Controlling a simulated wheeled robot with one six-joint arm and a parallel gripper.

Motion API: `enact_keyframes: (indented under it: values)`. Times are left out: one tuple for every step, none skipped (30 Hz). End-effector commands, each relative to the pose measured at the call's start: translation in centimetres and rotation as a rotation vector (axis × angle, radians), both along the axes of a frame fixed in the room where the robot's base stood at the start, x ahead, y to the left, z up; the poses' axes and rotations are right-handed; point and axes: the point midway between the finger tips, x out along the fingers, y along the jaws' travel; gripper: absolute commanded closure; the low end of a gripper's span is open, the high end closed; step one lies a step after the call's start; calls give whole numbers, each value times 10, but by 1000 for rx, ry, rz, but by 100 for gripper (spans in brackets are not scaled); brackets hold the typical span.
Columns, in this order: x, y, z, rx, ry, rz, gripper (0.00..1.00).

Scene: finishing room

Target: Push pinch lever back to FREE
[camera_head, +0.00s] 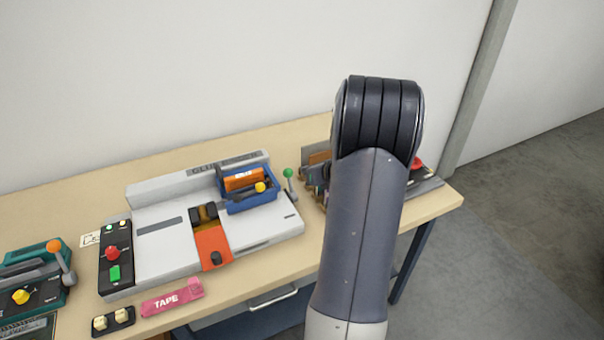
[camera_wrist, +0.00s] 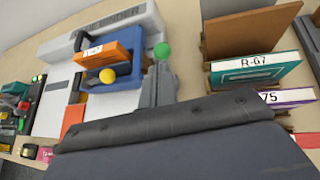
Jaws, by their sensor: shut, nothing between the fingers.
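A lever with a green ball knob (camera_head: 288,173) stands at the right end of the grey machine (camera_head: 285,232). Another lever with an orange knob (camera_head: 54,245) stands on the teal machine at far left. No FREE mark is readable.
A blue carriage (camera_head: 236,207) with an orange block and yellow knob sits on the grey machine, close left of the green-knobbed lever. Upright panels, one labelled R-67 (camera_wrist: 258,68), stand close right. A pink TAPE piece (camera_head: 172,299) lies in front. Bare tabletop (camera_head: 80,200) shows behind.

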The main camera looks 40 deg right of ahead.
Motion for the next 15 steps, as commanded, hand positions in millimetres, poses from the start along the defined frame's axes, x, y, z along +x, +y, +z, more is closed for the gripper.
enact_keyframes:
  values:
    - [-9,-1,5,-2,-1,-5,100]
    - [-13,-1,10,-2,-3,-4,100]
    - [-19,-1,13,-3,-3,-3,100]
    - [-23,-1,16,-1,-2,-4,100]
    - [-26,-1,18,-2,-1,-4,100]
    - [-30,-1,22,-2,-1,-3,100]
    - [-33,-1,24,-2,-2,-3,100]
    - [-36,-1,26,-1,-1,-2,100]
    - [-39,-1,28,-1,-1,-3,100]
    - [-40,-1,29,0,-1,-2,100]
    - [-42,-1,30,0,-1,-2,100]
    - [-43,-1,31,-1,0,-2,100]
    - [-44,-1,32,0,1,-1,100]
    - [-45,-1,32,0,1,-1,100]
    - [-45,0,32,1,1,0,100]
